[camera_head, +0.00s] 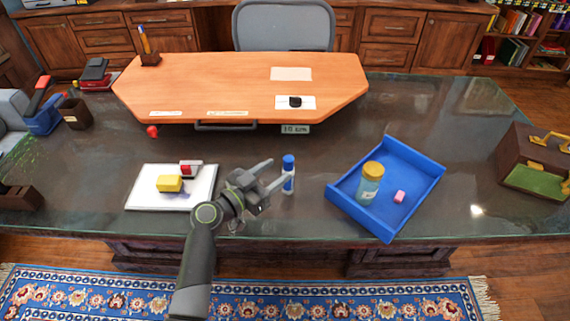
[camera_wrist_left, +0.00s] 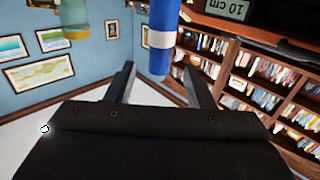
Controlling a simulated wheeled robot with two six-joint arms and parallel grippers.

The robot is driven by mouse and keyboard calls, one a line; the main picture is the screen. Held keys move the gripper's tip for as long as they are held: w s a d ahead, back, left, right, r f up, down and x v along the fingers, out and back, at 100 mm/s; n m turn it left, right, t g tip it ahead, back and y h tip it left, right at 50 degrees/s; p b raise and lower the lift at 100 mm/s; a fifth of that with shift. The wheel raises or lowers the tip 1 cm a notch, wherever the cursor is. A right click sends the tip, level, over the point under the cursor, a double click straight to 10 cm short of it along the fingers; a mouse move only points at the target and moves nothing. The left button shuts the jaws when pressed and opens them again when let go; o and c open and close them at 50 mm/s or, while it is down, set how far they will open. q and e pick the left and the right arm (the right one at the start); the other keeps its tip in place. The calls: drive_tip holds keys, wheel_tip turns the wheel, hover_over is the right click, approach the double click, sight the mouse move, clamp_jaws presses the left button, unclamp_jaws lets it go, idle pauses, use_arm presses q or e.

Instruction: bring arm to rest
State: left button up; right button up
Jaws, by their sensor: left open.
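My left gripper (camera_head: 272,175) reaches over the dark desk from the front, left of the blue tray. Its two fingers are apart, and they show open in the left wrist view (camera_wrist_left: 160,85). A blue and white glue stick (camera_head: 288,174) stands upright on the desk right by the fingertips; it also shows in the left wrist view (camera_wrist_left: 161,35), beyond the open fingers. I cannot tell whether a finger touches it. My right gripper is not in view.
A blue tray (camera_head: 345,204) at the right holds a yellow-lidded jar (camera_head: 370,182) and a pink block (camera_head: 399,196). A white board (camera_head: 145,202) at the left carries a yellow block (camera_head: 169,184) and a red-white item (camera_head: 191,169). An orange raised board (camera_head: 220,80) stands behind.

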use_arm(q)
drive_tip(key=v, duration=0.6)
drive_tip(key=shift+s+a, duration=0.25)
